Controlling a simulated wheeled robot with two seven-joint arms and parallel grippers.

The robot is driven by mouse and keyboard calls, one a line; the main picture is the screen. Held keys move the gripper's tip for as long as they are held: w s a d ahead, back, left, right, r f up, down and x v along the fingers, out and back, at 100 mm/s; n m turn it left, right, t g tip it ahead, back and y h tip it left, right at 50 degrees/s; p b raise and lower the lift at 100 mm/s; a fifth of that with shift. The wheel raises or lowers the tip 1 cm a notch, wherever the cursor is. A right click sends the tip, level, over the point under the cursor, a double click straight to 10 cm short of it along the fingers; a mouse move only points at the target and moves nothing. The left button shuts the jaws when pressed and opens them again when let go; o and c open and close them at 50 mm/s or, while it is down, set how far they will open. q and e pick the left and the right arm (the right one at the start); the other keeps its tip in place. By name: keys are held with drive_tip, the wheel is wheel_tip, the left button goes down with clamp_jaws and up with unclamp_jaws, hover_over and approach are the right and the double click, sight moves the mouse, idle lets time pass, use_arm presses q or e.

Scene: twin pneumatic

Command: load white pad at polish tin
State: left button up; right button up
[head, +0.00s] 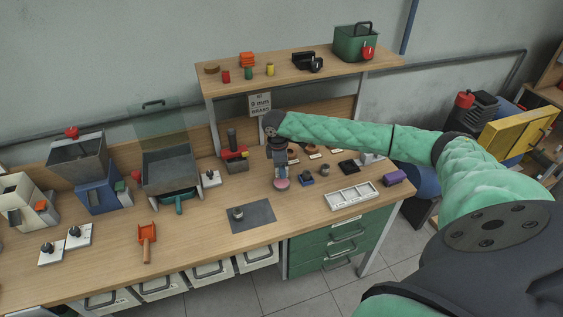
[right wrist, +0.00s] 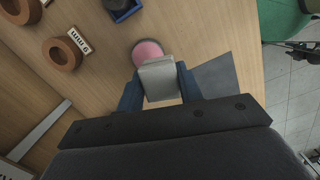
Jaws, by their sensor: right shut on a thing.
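My right gripper (head: 279,165) points down over the workbench. In the right wrist view its blue fingers (right wrist: 160,92) are shut on a pale grey-white block, which I take for the white pad (right wrist: 160,78). The polish tin (head: 282,184) is a small round tin with a pink surface, just below the gripper. In the right wrist view the tin (right wrist: 146,50) shows beyond the pad, which covers part of its near side. I cannot tell whether the pad touches the pink surface. My left gripper is in neither view.
A dark mat (head: 262,214) with a small metal part (head: 238,213) lies in front of the tin. A blue tray (head: 306,179) and a white divided tray (head: 341,199) are to the right. A red-topped device (head: 235,156) stands behind left. The bench's front edge is close.

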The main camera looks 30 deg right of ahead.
drive_tip(key=n, duration=0.1)
drive_tip(key=w+n, duration=0.1)
drive_tip(key=n, duration=0.1)
drive_tip(key=shift+d, duration=0.4)
drive_tip(key=f+n, duration=0.1)
drive_tip(key=n, duration=0.2)
drive_tip(key=f+n+t+b, duration=0.1)
drive_tip(key=n, duration=0.2)
drive_tip(key=w+f+n+b, duration=0.1)
drive_tip(key=n, duration=0.2)
drive_tip(key=shift+w+d, duration=0.1)
drive_tip(key=shift+d, duration=0.15)
drive_tip(key=shift+f+b, duration=1)
drive_tip(key=shift+b, duration=0.2)
drive_tip(key=shift+f+b, duration=0.45)
drive_tip(key=shift+f, duration=0.25)
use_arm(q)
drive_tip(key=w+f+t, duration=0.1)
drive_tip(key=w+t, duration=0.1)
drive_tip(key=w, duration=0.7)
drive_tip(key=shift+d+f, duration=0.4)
